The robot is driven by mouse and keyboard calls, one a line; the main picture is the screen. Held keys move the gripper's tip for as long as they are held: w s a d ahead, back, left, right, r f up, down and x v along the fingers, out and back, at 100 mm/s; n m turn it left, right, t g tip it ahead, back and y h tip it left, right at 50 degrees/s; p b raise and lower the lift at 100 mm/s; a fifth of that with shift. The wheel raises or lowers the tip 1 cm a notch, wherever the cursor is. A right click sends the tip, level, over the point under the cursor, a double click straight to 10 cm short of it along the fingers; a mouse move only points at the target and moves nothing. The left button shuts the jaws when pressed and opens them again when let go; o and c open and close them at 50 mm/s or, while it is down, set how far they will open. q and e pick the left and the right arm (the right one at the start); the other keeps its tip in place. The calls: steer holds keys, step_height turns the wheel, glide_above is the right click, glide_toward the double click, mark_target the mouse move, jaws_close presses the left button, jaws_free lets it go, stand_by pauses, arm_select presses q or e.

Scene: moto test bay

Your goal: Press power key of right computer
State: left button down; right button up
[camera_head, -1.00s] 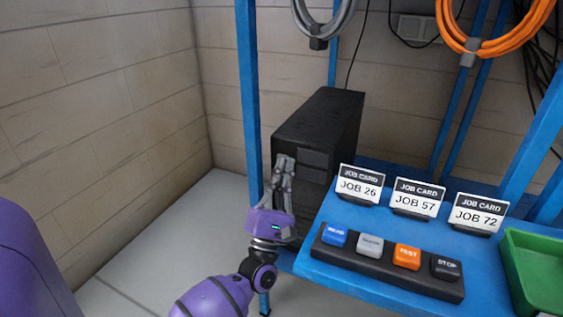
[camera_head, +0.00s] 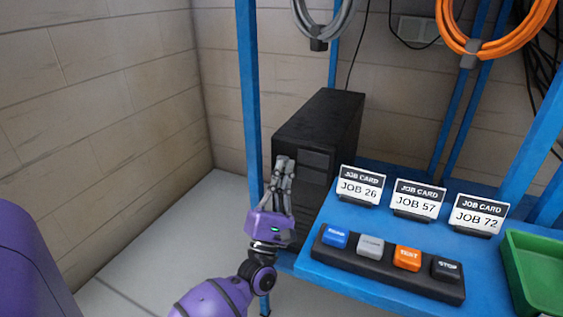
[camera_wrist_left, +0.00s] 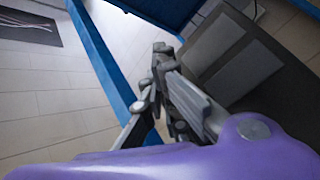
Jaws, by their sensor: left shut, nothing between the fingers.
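My left gripper (camera_head: 284,163) is shut and empty, fingers pointing up in front of the tower's front panel. In the left wrist view the fingertips (camera_wrist_left: 162,55) are close to the tower's front; I cannot tell whether they touch it. My right gripper is not in view.
A blue bench frame post (camera_head: 250,100) stands just left of my left gripper. The bench top (camera_head: 335,212) holds three job cards (camera_head: 418,198), a button strip (camera_head: 385,268) and a green tray (camera_head: 540,275). Grey and orange cable coils (camera_head: 480,45) hang above. Floor is clear at left.

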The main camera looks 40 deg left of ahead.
arm_select(q)
steer(key=shift+s+d, duration=0.1)
steer(key=shift+s, duration=0.35)
steer(key=s, duration=0.2)
steer(key=s+d+p, duration=0.1)
steer(key=s, duration=0.2)
steer(key=shift+d, duration=0.1)
steer(key=shift+w, duration=0.1)
stand_by(0.8)
